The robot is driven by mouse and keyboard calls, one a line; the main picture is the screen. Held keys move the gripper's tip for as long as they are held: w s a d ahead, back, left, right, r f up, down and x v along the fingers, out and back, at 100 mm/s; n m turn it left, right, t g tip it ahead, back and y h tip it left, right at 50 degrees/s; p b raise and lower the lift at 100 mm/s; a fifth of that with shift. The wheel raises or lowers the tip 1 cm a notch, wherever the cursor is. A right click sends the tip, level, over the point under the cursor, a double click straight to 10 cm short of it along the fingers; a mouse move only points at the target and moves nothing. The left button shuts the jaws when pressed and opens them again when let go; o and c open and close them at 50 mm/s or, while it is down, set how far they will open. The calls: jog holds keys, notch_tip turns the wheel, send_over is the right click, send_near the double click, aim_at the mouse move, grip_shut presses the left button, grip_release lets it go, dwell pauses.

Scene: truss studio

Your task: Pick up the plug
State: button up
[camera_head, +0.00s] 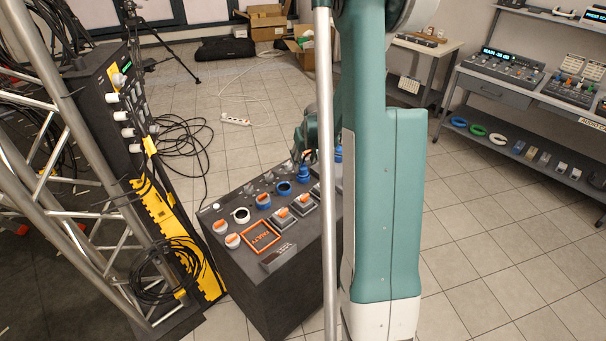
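My gripper (304,156) is small in the view, low over the far part of a dark console box (285,295). A blue plug-like piece (301,171) stands on the console top directly below or between the fingers. I cannot tell whether the fingers touch it. Another blue piece (338,154) shows just to the right, partly hidden by my arm. Which of these is the plug is not clear. The fingers are too small and dark to tell open from shut.
The console top also holds blue and white rings, orange-topped pieces and an orange frame (262,237). A rack (105,100) with white plug-like pieces, cables and metal truss stand left. A power strip (236,120) lies on the floor. A shelf bench (540,95) stands right.

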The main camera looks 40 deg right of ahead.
aim_at(303, 164)
jog(key=shift+x, duration=2.6)
jog(key=shift+c, duration=0.3)
jog(key=c, duration=0.9)
